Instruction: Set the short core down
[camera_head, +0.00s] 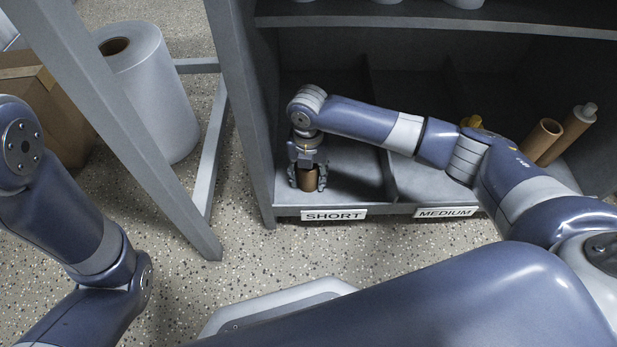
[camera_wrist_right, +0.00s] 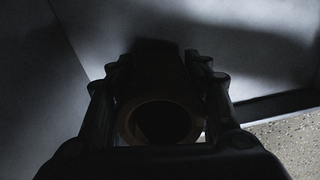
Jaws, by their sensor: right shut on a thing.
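The short core (camera_head: 308,180) is a brown cardboard tube, upright in the shelf bay (camera_head: 348,184) marked SHORT, near its front edge. My right gripper (camera_head: 307,184) comes down over it from above and is shut on it, one finger on each side. In the right wrist view the core (camera_wrist_right: 160,122) shows its round open end between the fingers. I cannot tell whether its lower end touches the shelf floor. My left arm shows at the left, but its gripper is out of view.
The SHORT label (camera_head: 334,215) and MEDIUM label (camera_head: 446,212) are on the shelf's front edge. Brown cores (camera_head: 541,139) lean at the right. A low divider (camera_head: 386,174) separates the bays. A large white roll (camera_head: 148,90) and a cardboard box (camera_head: 62,115) stand at left.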

